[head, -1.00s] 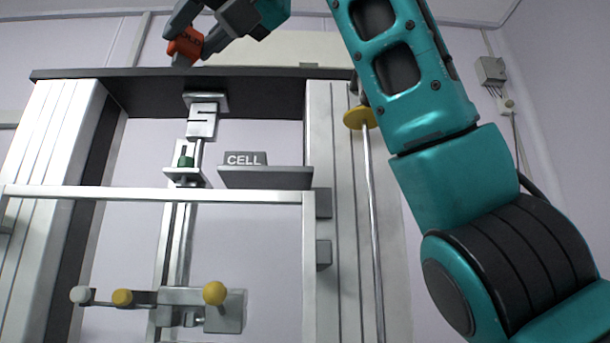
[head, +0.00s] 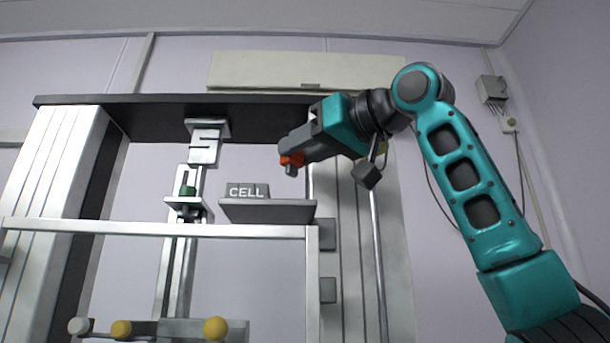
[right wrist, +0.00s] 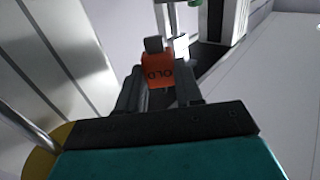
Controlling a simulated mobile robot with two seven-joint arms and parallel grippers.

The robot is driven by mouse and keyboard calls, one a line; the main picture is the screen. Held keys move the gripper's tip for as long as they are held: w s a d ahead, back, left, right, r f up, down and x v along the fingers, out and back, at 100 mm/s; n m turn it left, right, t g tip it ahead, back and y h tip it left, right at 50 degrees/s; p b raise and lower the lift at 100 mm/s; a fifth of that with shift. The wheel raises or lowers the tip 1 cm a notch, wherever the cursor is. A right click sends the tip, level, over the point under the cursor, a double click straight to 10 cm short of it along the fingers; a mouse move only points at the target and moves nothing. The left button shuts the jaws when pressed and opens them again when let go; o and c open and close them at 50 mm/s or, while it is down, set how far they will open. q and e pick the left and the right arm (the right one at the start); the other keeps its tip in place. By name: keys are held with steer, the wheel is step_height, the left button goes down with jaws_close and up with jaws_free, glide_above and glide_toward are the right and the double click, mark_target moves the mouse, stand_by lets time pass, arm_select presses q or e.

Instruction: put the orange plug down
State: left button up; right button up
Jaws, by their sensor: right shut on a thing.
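The orange plug (head: 292,160) is held between the fingers of my right gripper (head: 290,153), up above the right end of the grey shelf. In the right wrist view the plug (right wrist: 157,69) is an orange block with dark lettering that reads "OLD" upside down and a grey stub on its far end. The right gripper (right wrist: 160,88) is shut on it, one finger on each side. The plug appears to be in the air, touching no surface. My left gripper is not in view.
The grey shelf (head: 290,211) carries a block marked CELL (head: 247,191) on its left part; its right part is bare. A green piece (head: 187,190) sits on a small bracket to the left. A metal rail (head: 150,229) crosses in front, and a dark crossbeam (head: 260,122) spans above.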

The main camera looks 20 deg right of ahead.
steer(key=shift+f, duration=2.3)
steer(key=shift+w+d+f, duration=0.15)
steer(key=shift+f, duration=0.05)
steer(key=shift+f, duration=0.15)
steer(key=o, duration=1)
steer(key=shift+o, duration=0.2)
steer(key=b+v, duration=0.2)
steer(key=v, duration=1)
